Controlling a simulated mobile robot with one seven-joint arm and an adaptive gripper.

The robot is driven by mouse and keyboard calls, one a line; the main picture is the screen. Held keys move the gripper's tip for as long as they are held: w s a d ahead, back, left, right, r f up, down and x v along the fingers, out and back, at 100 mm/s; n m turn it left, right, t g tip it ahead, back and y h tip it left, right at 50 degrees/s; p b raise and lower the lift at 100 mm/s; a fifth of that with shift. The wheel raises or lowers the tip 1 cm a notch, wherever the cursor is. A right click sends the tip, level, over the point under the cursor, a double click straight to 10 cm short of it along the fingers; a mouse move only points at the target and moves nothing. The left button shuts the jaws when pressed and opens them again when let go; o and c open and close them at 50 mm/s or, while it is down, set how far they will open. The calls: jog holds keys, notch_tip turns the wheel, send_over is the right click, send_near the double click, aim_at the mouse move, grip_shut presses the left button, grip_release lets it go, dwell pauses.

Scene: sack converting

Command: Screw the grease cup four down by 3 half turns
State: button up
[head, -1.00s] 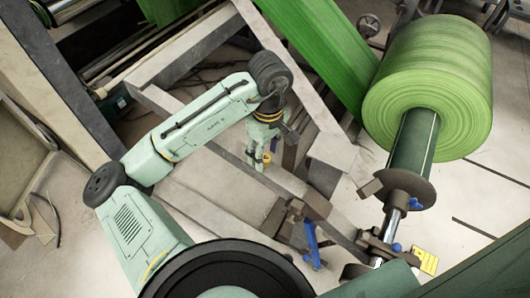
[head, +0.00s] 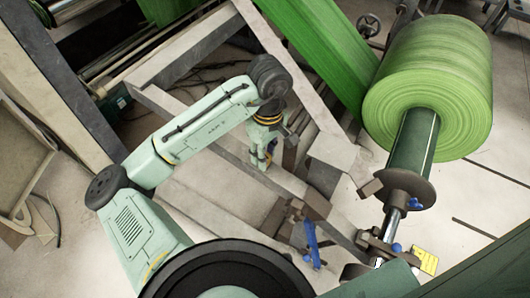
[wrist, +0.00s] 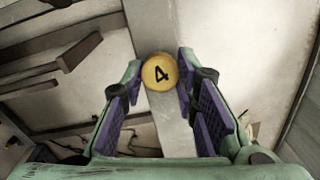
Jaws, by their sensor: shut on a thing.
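Grease cup four is a round yellow cap with a black "4", seen from above in the wrist view (wrist: 160,72). It stands over a grey beam (wrist: 152,28). My gripper (wrist: 161,78) is closed around the cup, one purple-padded finger on each side, with the cup at the fingertips. In the head view my gripper (head: 260,162) points down at the grey frame beam left of centre. The cup is not clearly visible there, hidden by the fingers. Its thread is out of sight.
A large green roll (head: 425,95) on a dark green core stands at the right. A blue handle (head: 312,243) stands on the frame near the front. A green web (head: 325,50) slants behind my gripper. Pale floor lies between the beams.

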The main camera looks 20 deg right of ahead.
grip_shut()
jog(key=shift+r, duration=0.1)
